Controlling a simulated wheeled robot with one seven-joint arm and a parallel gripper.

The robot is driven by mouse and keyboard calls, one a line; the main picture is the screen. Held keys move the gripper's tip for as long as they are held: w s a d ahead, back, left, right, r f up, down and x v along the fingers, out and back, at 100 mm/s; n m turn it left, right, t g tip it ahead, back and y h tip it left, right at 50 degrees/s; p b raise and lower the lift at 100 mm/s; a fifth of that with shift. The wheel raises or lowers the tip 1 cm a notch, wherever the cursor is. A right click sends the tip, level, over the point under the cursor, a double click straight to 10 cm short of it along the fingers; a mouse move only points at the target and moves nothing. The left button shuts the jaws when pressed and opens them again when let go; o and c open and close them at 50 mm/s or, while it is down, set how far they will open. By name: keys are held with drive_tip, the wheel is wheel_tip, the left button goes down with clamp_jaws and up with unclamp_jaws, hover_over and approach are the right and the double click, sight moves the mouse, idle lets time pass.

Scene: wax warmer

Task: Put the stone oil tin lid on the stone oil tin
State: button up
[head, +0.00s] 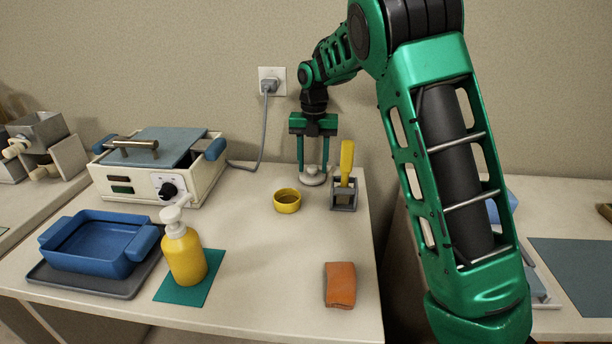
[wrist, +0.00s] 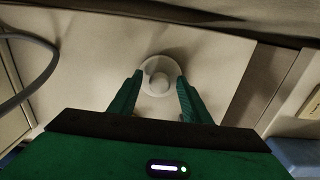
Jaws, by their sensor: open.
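A pale grey round lid with a knob, apparently the stone oil tin lid (head: 313,180), lies on the table near its back edge. It also shows in the wrist view (wrist: 160,68). My gripper (head: 313,170) points straight down over it, open, with one finger on each side of the knob. In the wrist view my gripper (wrist: 160,77) shows a gap between each fingertip and the knob. A small round yellow open container, apparently the stone oil tin (head: 287,206), stands uncovered on the table, left of and in front of the lid.
A grey holder (head: 344,196) with a yellow-handled tool (head: 346,160) stands close right of my gripper. A cream warmer (head: 150,185) with a cord is at left. A yellow pump bottle (head: 184,255), blue tray (head: 95,247) and orange block (head: 340,286) are nearer. The table's middle is clear.

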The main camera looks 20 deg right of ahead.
sight(313, 166)
clamp_jaws()
drive_tip(key=shift+s+r, duration=0.15)
drive_tip(key=shift+r, duration=0.2)
idle(0.6)
drive_tip(key=shift+r, duration=1.75)
